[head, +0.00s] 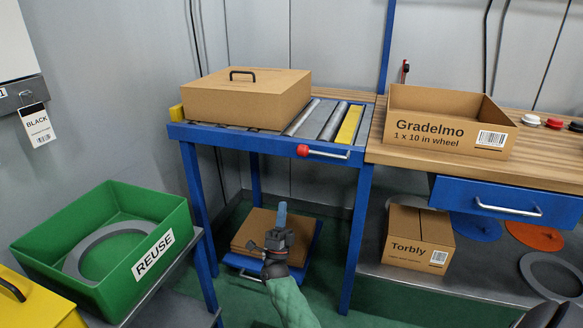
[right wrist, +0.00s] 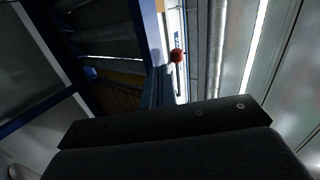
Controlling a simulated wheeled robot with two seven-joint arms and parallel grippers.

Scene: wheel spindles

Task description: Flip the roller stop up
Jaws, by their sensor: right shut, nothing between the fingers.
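The blue-framed roller table (head: 210,133) has several grey rollers and a yellow bar (head: 349,124) across its right end. A red knob (head: 303,150) sits at its front edge on a silver bar that lies level along the frame; I cannot tell for sure which part is the roller stop. The knob (right wrist: 177,56) also shows in the right wrist view, above my dark gripper body. My right gripper (head: 282,213) is shut and empty, its blue fingertips pointing up, below and left of the knob and apart from it. My left gripper is not in view.
A carton with a handle (head: 245,100) stands on the rollers. An open Gradelmo box (head: 450,120) stands on the wooden bench at right. A flat carton (head: 255,232) lies below the roller table. A green REUSE crate (head: 165,255) holds a grey ring. A Torbly box (head: 418,240) stands on the lower shelf.

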